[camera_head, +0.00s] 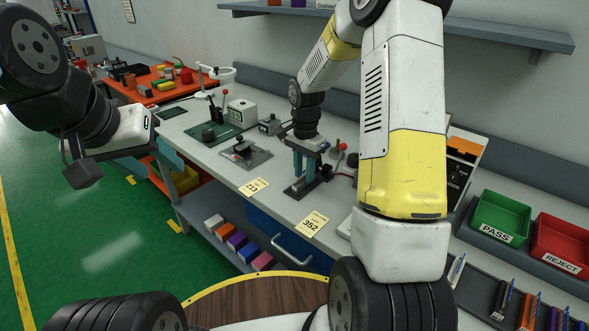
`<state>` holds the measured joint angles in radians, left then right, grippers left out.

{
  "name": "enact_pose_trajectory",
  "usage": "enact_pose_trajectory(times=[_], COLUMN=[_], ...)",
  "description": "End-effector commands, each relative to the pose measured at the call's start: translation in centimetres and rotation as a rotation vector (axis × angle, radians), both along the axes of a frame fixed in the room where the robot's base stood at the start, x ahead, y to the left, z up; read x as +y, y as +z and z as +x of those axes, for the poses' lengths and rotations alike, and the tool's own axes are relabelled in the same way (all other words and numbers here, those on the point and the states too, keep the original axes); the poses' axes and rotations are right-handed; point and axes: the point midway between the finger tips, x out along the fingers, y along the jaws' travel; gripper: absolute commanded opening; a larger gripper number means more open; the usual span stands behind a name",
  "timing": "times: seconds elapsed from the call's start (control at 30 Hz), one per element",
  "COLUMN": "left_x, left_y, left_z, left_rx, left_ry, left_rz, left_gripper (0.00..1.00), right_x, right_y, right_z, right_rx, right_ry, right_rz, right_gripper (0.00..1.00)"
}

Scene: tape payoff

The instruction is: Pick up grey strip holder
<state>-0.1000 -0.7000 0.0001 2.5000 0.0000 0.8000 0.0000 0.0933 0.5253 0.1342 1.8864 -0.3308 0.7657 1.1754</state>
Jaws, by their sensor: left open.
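I cannot tell for certain which piece is the grey strip holder. A grey plate with a dark raised fixture (245,153) lies on the bench, left of my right gripper. My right gripper (305,172) points down over a dark base (298,192) at the bench's front; its teal fingers are close to that base. Whether they touch or hold anything is too small to tell. My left gripper (84,174) is open, off the bench at the left, above the green floor, and nothing shows in it.
A green PASS bin (503,214) and a red REJECT bin (560,240) stand at the right. Yellow cards (254,187) lie along the bench's front edge. Coloured boxes (237,241) sit on the lower shelf. An orange table (160,88) stands behind. Red-knobbed devices flank my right gripper.

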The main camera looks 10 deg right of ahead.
Motion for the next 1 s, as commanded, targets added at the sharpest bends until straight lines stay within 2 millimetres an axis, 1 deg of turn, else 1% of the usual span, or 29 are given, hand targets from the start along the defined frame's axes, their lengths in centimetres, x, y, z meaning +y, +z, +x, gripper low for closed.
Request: enact_pose_trajectory(times=[0.07, 0.1, 0.23, 0.27, 1.0], left_x=[0.0, 0.0, 0.0, 0.0, 0.0], left_y=[0.0, 0.0, 0.0, 0.0, 0.0], left_z=[0.0, 0.0, 0.0, 0.0, 0.0], left_rx=[0.0, 0.0, 0.0, 0.0, 0.0], left_ry=[0.0, 0.0, 0.0, 0.0, 0.0], left_rz=[0.0, 0.0, 0.0, 0.0, 0.0], left_gripper=[0.49, 0.49, 0.49, 0.49, 0.49], right_x=[0.01, 0.01, 0.01, 0.01, 0.02], right_y=[0.03, 0.03, 0.05, 0.05, 0.08], right_z=[0.0, 0.0, 0.0, 0.0, 0.01], right_rx=[0.0, 0.0, 0.0, 0.0, -0.001], right_ry=[0.0, 0.0, 0.001, 0.001, 0.001], right_rz=[0.0, 0.0, 0.0, 0.0, 0.001], right_gripper=[0.29, 0.27, 0.02, 0.0, 0.0])
